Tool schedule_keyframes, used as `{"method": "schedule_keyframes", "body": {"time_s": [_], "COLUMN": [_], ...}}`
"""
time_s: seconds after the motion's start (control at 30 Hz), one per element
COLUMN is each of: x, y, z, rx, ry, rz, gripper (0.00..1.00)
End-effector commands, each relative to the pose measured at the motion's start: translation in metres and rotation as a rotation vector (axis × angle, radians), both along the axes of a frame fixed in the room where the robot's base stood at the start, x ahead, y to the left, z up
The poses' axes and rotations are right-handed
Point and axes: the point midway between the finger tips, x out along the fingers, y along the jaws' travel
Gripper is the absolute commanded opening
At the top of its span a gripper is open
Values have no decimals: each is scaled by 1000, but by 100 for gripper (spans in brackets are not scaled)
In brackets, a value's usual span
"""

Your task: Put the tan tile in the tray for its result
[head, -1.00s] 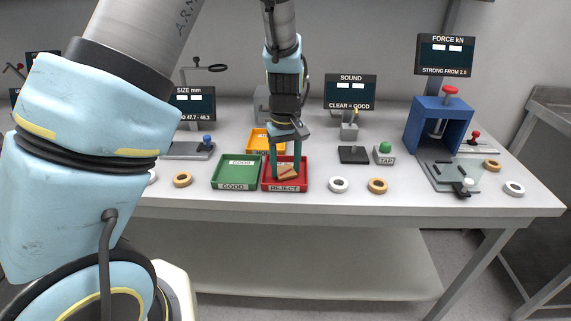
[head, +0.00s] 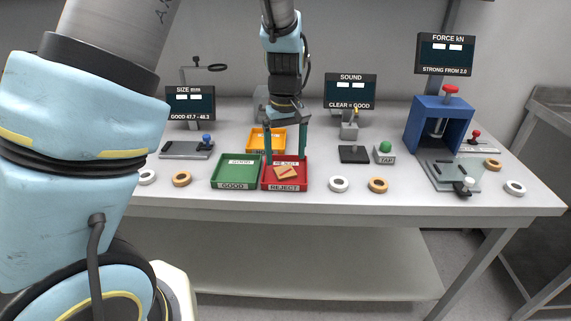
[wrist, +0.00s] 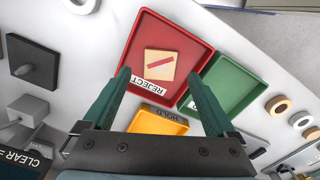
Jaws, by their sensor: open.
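The tan tile (head: 286,172) lies flat in the red REJECT tray (head: 270,186). In the wrist view the tile (wrist: 153,65) has a red diagonal stripe and lies inside the red tray (wrist: 200,56), clear of its walls. My gripper (head: 286,158) is open and empty above the red tray, its fingers spread wide on either side of the tile and not touching it. The green GOOD tray (head: 219,185) stands just left of the red one. The yellow HOLD tray (head: 258,149) stands behind them.
Several white and tan rings, such as one white ring (head: 339,184), lie along the bench front. A SIZE gauge (head: 187,148) stands at left. The SOUND display (head: 350,91), a black block (head: 353,154) and the blue FORCE press (head: 437,125) stand to the right. The displays' number fields look blank.

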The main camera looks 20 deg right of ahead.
Motion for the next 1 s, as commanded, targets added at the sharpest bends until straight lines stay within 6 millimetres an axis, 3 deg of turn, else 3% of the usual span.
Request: {"method": "schedule_keyframes", "body": {"time_s": [0.1, 0.3, 0.5, 0.73, 0.87, 1.0], "x": [1, 1, 0, 2, 13, 22], "y": [-1, -1, 0, 5, 40, 110], "z": [27, 62, 79, 81, 78, 71], "rx": [-5, -3, -1, -1, -10, -30], "ry": [-5, -3, -1, 0, -4, -20], "rz": [-1, -1, -1, 2, 12, 16], "gripper": [91, 91, 91, 91, 91, 91]}}
